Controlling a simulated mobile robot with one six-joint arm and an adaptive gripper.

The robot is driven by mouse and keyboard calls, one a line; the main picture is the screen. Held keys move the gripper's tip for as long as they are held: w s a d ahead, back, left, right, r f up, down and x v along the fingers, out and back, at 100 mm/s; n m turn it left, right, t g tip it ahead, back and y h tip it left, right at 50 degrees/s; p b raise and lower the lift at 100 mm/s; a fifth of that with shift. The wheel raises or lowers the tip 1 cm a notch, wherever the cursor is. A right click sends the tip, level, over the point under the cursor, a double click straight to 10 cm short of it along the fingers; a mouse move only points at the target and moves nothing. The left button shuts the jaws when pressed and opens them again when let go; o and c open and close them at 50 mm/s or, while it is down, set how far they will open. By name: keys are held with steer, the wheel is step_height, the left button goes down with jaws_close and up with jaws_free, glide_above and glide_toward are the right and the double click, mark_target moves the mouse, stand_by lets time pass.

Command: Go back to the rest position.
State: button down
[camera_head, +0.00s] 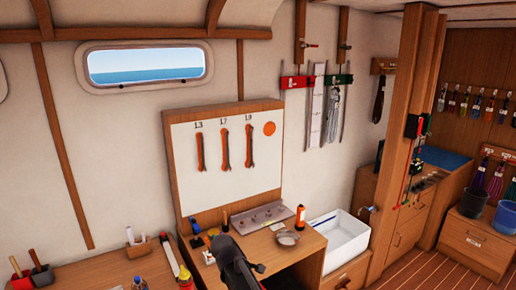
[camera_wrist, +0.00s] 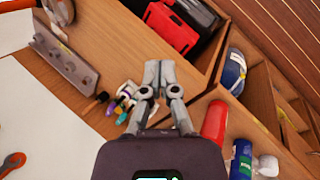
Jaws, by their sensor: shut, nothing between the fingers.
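My gripper (camera_wrist: 160,68) shows in the wrist view with its grey fingers together, shut and empty. It is above the wooden workbench, with the bench's edge and open compartments beyond it. In the head view my dark arm stands at the bottom centre, in front of the workbench (camera_head: 308,251). The fingertips are hard to make out there. No rest position is marked in either view.
A wrench board (camera_head: 184,143) stands behind the bench. A metal rail (camera_head: 262,218), an orange bottle (camera_head: 300,219) and a metal dish (camera_head: 288,238) are on the bench. A white basin (camera_head: 343,238) is at right. A red case (camera_wrist: 172,27) lies beyond my fingers.

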steer(key=s+d+f+m+g+y+b, duration=0.1)
steer(key=s+d+f+m+g+y, duration=0.1)
steer(key=s+d+m, duration=0.4)
steer(key=s+d+f+m+g+y+b, duration=0.1)
steer(key=s+d+m, duration=0.6)
steer(key=d, duration=0.8)
steer(key=shift+s+d+f+g+y, duration=0.15)
steer(key=shift+s+f+g+y, duration=0.25)
steer(key=shift+s+f+g, duration=0.25)
